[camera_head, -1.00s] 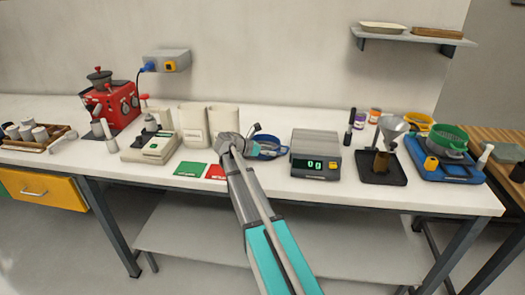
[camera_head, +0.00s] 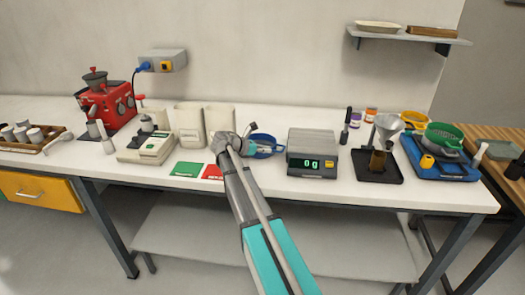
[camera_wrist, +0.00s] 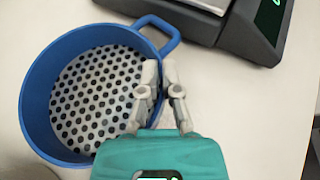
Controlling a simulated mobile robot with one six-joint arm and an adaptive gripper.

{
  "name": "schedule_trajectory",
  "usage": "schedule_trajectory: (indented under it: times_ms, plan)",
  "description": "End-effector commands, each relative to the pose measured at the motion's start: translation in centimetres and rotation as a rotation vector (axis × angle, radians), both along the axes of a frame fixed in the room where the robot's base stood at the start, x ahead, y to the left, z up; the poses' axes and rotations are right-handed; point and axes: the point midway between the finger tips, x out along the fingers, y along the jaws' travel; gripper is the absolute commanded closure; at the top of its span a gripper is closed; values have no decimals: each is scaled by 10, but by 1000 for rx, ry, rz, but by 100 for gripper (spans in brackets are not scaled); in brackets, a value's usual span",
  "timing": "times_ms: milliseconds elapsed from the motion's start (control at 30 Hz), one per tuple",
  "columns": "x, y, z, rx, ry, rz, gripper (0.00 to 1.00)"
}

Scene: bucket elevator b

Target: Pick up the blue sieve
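The blue sieve (camera_head: 266,145) sits on the white bench, just right of my gripper in the head view. In the wrist view the blue sieve (camera_wrist: 38,100) is a round blue ring with a perforated pale bottom and a loop handle at its upper right. My gripper (camera_wrist: 160,66) is over the right side of the sieve's rim, just below the handle, with a narrow gap between its fingertips. Whether the fingers touch or pinch the rim is unclear. My gripper (camera_head: 240,142) hides part of the sieve's left side in the head view.
A digital scale (camera_head: 313,148) stands close right of the sieve. Pale containers (camera_head: 190,122) stand behind and left of my gripper. A green card (camera_head: 187,169) and a red card (camera_head: 212,172) lie in front. A funnel stand (camera_head: 378,165) is further right.

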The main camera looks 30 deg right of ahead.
Motion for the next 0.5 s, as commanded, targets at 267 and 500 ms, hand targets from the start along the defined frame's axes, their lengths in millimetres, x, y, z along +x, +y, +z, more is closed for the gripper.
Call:
schedule_trajectory:
  times_ms: [267,500]
  plan:
    - [0,0,17,-1,0,0,100]
    - [-9,1,42,-1,0,0,100]
